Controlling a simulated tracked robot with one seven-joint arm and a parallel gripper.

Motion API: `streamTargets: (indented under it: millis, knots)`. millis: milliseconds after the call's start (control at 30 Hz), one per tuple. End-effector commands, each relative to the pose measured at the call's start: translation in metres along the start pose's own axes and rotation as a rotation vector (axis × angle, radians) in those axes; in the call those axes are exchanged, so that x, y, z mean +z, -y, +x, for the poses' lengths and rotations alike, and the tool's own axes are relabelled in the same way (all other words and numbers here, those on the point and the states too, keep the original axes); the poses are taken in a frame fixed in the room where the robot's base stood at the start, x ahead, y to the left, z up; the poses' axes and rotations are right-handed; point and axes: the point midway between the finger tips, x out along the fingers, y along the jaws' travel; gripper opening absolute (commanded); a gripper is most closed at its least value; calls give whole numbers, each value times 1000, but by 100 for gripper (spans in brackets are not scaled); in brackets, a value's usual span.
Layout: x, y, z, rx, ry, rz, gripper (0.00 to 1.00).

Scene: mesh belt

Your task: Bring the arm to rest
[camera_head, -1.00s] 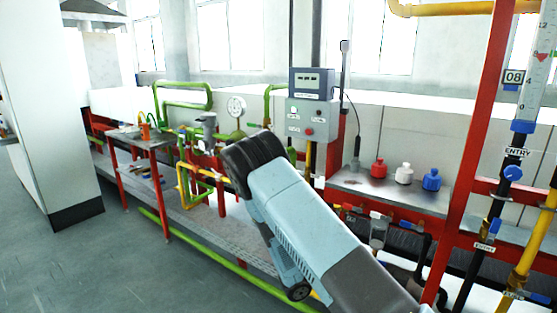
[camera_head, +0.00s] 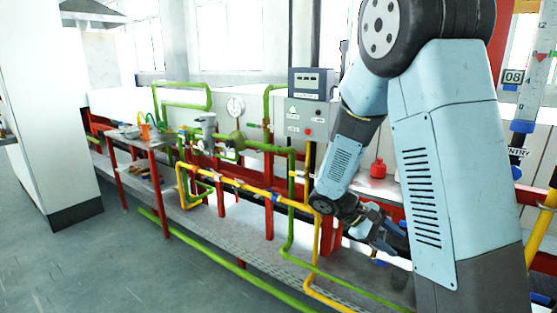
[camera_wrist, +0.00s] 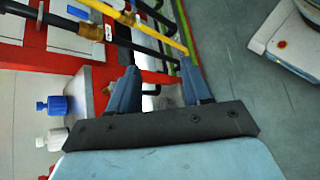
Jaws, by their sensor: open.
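My gripper (camera_head: 384,238) hangs low at the end of my folded arm, at the right of the head view, in front of the pipe rack. In the wrist view my gripper (camera_wrist: 160,82) shows its two blue fingers spread apart with nothing between them. Beyond the fingers lie yellow and black pipes and the red frame. My upper arm hides much of the right side of the head view.
Green pipes (camera_head: 290,225) and a yellow pipe (camera_head: 252,191) run left of my gripper. A control box (camera_head: 308,117) stands behind. A red bottle (camera_head: 378,168) sits on the shelf; blue (camera_wrist: 55,105) and white (camera_wrist: 50,140) ones show in the wrist view. Floor is clear at front left.

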Motion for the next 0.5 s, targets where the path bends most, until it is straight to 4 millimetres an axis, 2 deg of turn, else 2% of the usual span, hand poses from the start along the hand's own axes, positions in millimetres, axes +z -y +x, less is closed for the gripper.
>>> streamTargets:
  millis: [100,500]
  knots:
    - [22,-1,-6,-89,-63,61,49]
    - [86,5,-30,-349,-288,261,49]
